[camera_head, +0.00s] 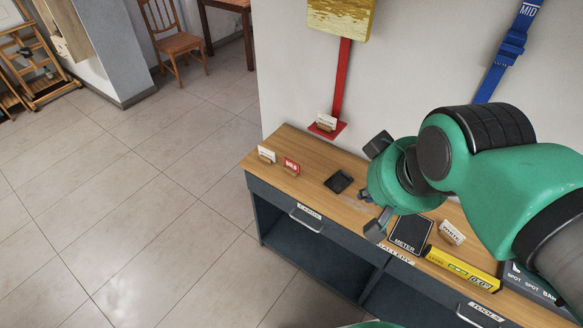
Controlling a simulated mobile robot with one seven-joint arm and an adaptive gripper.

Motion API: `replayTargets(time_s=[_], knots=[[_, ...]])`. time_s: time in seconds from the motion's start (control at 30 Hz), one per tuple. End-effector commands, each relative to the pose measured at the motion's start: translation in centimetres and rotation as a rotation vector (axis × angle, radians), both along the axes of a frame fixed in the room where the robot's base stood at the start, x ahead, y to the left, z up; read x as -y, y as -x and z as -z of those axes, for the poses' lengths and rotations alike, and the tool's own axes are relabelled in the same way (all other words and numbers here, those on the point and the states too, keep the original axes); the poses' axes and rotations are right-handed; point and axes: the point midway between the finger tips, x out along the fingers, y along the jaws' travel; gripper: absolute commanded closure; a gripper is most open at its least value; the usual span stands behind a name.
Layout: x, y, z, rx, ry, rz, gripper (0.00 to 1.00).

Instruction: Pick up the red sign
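The red sign (291,165) is a small card with white lettering in a small stand. It stands upright on the wooden top of a dark cabinet (274,148), near its left end. My gripper (368,190) is over the cabinet top, to the right of the red sign and apart from it. Its fingers are spread wide, and I see nothing between them. The green arm comes in from the right and hides part of the cabinet top.
A white card (266,154) stands just left of the red sign. A dark square item (338,181) lies between sign and gripper. Floor at left is clear.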

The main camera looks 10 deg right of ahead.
Motion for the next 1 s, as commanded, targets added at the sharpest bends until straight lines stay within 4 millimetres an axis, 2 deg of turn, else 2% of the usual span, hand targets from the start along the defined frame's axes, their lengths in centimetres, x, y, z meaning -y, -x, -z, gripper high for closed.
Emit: replayTargets(time_s=[0.1,0.27,0.3,0.73,0.87,1.0], knots=[[0.0,0.0,0.0,0.000,0.000,0.000,1.00],[0.0,0.0,0.0,0.000,0.000,0.000,0.70],[0.0,0.0,0.0,0.000,0.000,0.000,0.68],[-0.1,-0.7,-0.3,-0.005,0.003,-0.011,0.68],[-0.2,-2.2,-0.6,-0.020,0.010,-0.032,0.68],[-0.5,-4.9,-1.1,-0.044,0.022,-0.073,0.68]])
